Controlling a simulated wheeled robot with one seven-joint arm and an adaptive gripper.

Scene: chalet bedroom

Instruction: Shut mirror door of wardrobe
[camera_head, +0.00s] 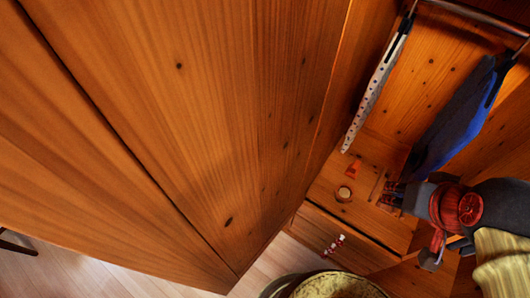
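The wardrobe stands open on the right, and I see into its wooden interior (405,100). A large wooden panel (215,110) fills the left and middle of the view; I cannot tell for sure whether it is the back of the mirror door. No mirror surface shows. My gripper (390,195), dark with red parts, is at the right, in front of the open wardrobe and pointing left. It is apart from the large panel. Its fingers are small and dark here, so their opening is unclear. No held object shows.
A pale spotted garment (376,88) and a blue one (456,118) hang from a rod (475,14). A drawer (330,236) with a red-and-white handle is below. Pale floor (95,272) shows lower left.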

